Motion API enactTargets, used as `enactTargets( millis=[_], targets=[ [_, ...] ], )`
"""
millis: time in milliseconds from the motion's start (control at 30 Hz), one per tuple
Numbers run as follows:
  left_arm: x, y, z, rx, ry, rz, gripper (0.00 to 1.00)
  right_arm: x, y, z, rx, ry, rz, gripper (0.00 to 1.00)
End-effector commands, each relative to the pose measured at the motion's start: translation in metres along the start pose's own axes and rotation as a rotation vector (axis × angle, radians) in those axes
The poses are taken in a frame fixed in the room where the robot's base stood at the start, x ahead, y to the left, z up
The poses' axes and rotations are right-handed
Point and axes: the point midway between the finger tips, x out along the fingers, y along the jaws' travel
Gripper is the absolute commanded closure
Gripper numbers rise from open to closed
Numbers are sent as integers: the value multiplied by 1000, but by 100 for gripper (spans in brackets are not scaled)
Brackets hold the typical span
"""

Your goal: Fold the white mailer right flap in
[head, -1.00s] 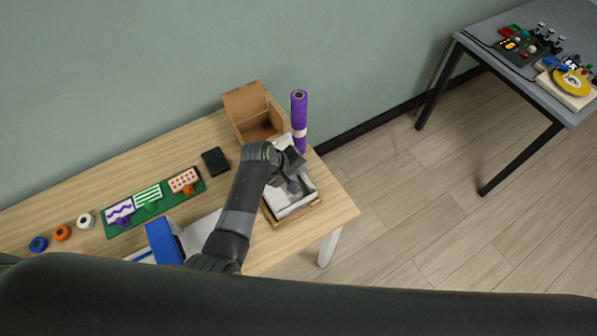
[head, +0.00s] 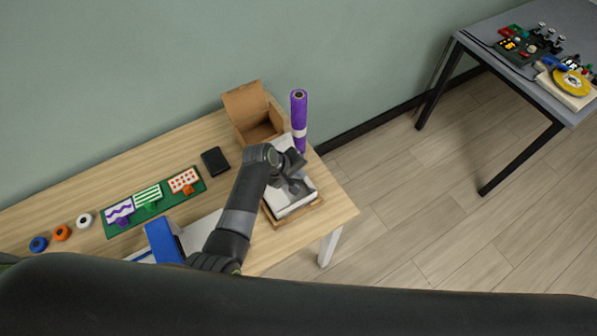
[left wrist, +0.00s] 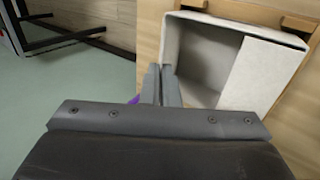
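The white mailer (head: 291,206) is an open box on a wooden holder (head: 298,219) near the right end of the table. In the left wrist view, the mailer (left wrist: 205,62) has one wide white panel (left wrist: 262,72) lying inward over the right part of its opening. The left part is open and shows a grey inside. My left gripper (head: 299,186) is over the mailer in the head view. In the left wrist view its fingers (left wrist: 161,72) are together, by the mailer's left wall; I see nothing held, and cannot tell if they touch the wall. My right gripper is not in view.
An open cardboard box (head: 243,106) and a purple roll (head: 299,118) stand behind the mailer. A black block (head: 215,161), a green board with patterned cards (head: 154,202), tape rolls (head: 61,233) and a blue item (head: 163,241) are to the left. A grey table (head: 530,70) stands apart.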

Motion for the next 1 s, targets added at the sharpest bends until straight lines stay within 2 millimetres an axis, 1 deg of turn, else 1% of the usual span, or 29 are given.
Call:
enactTargets(
  millis=[267,367,533,700,833,1000],
  targets=[
    [5,-15,0,-2,-2,160,100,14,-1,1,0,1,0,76],
    [6,-19,0,-3,-1,227,100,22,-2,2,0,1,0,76],
    [10,-26,0,-1,0,338,100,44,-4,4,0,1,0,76],
    [11,-30,0,0,2,427,100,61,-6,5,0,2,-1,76],
    [10,-30,0,0,1,467,100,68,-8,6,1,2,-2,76],
    [7,-29,0,0,1,482,100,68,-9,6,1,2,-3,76]
  ],
)
